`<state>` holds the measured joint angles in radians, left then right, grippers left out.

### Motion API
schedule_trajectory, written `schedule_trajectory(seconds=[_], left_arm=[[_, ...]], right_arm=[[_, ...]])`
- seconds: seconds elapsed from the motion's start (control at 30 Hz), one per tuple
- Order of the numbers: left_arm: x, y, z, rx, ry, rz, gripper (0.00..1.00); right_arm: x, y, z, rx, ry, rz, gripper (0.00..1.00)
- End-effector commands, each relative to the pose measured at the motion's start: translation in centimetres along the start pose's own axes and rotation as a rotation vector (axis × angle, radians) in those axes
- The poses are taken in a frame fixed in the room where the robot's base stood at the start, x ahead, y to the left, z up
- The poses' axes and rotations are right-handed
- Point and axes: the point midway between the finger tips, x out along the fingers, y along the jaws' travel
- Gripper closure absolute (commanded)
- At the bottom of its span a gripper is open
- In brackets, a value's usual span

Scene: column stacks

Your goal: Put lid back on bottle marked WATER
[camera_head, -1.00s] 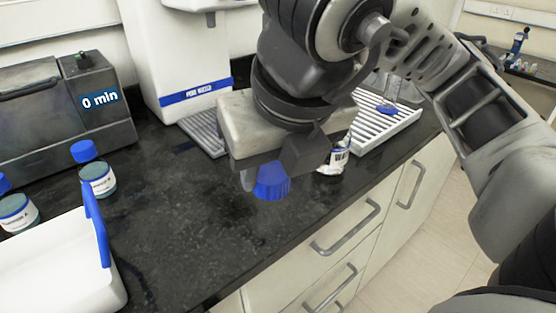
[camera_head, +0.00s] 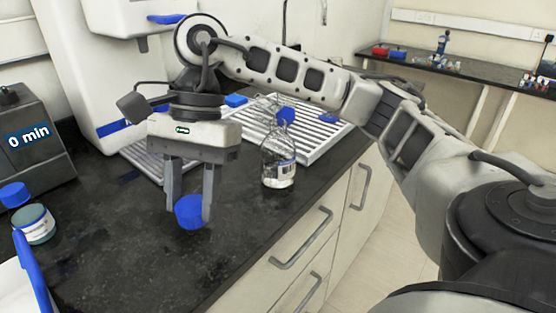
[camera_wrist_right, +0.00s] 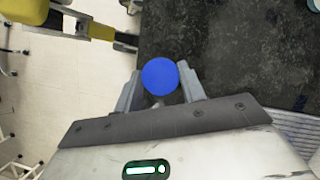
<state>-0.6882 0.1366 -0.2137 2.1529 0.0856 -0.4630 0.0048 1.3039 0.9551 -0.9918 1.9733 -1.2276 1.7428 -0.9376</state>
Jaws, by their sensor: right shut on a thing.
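My right gripper (camera_head: 190,205) points down over the dark counter, with its fingers shut on a blue lid (camera_head: 189,211). The lid also shows between the fingertips (camera_wrist_right: 160,78) in the right wrist view as a round blue disc (camera_wrist_right: 160,75). A clear glass bottle (camera_head: 279,165) with a white label stands upright on the counter, right of the gripper and apart from it. The label's text is too small to read. Blue shows at the bottle's top, and I cannot tell whether it is on the bottle or behind it. My left gripper is not in view.
A white slatted rack (camera_head: 325,133) lies behind the bottle, with a blue item (camera_head: 236,100) near it. The counter's front edge is close to the bottle.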

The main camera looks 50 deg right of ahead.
Motion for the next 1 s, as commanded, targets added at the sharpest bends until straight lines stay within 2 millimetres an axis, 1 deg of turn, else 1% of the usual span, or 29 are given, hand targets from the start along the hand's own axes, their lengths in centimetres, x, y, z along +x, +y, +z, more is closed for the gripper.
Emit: schedule_trajectory(seconds=[0.03, 0.1, 0.2, 0.3, 0.4, 0.5, 0.6, 0.83, 0.87, 0.9, 0.97, 1.0], left_arm=[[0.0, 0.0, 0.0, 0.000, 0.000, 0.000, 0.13], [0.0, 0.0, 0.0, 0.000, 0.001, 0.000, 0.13], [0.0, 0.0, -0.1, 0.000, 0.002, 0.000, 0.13], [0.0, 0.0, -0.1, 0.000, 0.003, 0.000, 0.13], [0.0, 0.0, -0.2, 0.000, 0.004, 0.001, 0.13], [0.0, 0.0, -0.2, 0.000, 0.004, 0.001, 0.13], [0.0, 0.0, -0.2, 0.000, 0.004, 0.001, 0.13], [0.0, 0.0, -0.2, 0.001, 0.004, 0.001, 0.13], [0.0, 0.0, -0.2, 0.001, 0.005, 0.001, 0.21], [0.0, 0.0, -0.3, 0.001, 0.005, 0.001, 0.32], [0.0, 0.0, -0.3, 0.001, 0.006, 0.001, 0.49], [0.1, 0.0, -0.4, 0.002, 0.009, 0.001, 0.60]], right_arm=[[0.4, -0.5, -0.3, -0.134, -0.001, 0.059, 0.81], [0.9, -0.9, -0.8, -0.328, 0.001, 0.141, 0.81], [1.6, -1.4, -1.6, -0.580, 0.004, 0.246, 0.81], [2.3, -1.7, -2.4, -0.785, 0.006, 0.331, 0.81], [2.7, -1.9, -2.9, -0.928, 0.007, 0.389, 0.81], [3.0, -2.0, -3.3, -1.011, 0.007, 0.421, 0.81], [3.1, -2.1, -3.4, -1.046, 0.007, 0.434, 0.81], [3.1, -2.1, -3.4, -1.049, 0.007, 0.434, 0.81], [3.1, -2.1, -3.4, -1.049, 0.007, 0.433, 0.81], [3.1, -2.1, -3.4, -1.049, 0.007, 0.433, 0.81], [3.1, -2.1, -3.4, -1.048, 0.007, 0.433, 0.81], [3.1, -2.1, -3.4, -1.048, 0.007, 0.433, 0.81]])
